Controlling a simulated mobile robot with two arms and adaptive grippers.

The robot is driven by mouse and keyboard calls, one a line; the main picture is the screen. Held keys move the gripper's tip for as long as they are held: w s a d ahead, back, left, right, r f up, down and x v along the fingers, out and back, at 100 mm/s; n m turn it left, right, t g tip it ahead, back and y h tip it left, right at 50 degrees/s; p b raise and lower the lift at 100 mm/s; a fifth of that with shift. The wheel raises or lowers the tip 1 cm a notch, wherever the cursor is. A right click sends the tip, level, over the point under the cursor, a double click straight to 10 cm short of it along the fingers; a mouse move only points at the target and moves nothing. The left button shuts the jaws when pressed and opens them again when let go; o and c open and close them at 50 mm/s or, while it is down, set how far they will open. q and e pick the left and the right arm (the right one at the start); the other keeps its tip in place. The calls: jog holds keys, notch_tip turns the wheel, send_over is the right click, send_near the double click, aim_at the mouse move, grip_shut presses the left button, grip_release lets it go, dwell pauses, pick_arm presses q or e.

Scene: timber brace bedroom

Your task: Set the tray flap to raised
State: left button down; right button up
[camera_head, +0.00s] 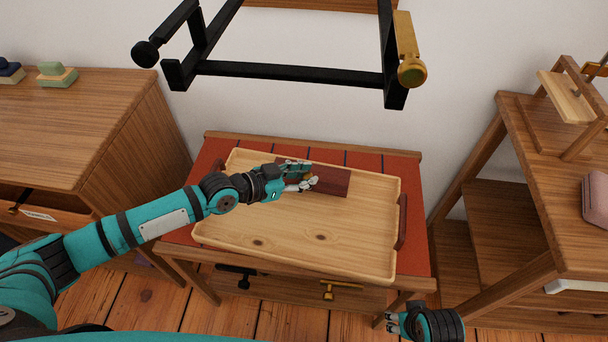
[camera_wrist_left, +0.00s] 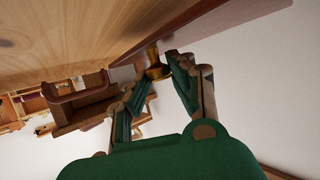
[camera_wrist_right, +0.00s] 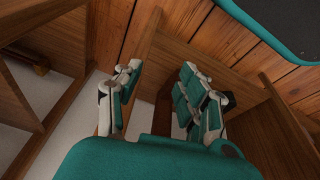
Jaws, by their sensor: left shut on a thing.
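A wooden tray (camera_head: 275,235) stands on the red-topped table. The flap, a dark red-brown panel (camera_head: 333,182), is at the tray's back half; it also shows in the left wrist view (camera_wrist_left: 225,28). I cannot tell its exact angle. My left gripper (camera_head: 308,177) is at the panel's left part. In the left wrist view, its fingers (camera_wrist_left: 162,70) are shut on a small brass knob (camera_wrist_left: 155,62) by the panel's edge. My right gripper (camera_head: 391,322) is open and empty, low in front of the table's right corner; its spread fingers (camera_wrist_right: 158,88) show in its wrist view.
A black frame with a brass-coloured end piece (camera_head: 408,50) is on the wall above the table (camera_head: 417,230). A wooden cabinet (camera_head: 85,125) stands left and a shelf unit (camera_head: 545,150) right. Drawer handles (camera_head: 340,290) are below the tabletop.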

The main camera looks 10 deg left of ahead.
pick_arm(q)
jog(key=shift+w+r, duration=0.1)
jog(key=shift+r, duration=0.1)
jog(key=w+r+n+g+p, duration=0.1)
jog(key=g, duration=0.1)
jog(key=w+r+n+g+y+p, duration=0.1)
jog(key=r+g+p, duration=0.1)
jog(key=shift+w+d+n, duration=0.15)
jog(key=shift+w+n, duration=0.15)
jog(key=shift+w, duration=0.1)
jog(key=shift+w+g+y+p, duration=0.3)
jog(key=shift+g+y+p, duration=0.1)
jog(key=shift+g, duration=0.2)
pick_arm(e)
jog(key=s+f, duration=0.4)
jog(key=f, duration=0.8)
jog(key=shift+s+d+g, duration=0.25)
jog(key=shift+g, duration=0.15)
jog(key=shift+f, duration=0.1)
jog(key=shift+c, duration=0.4)
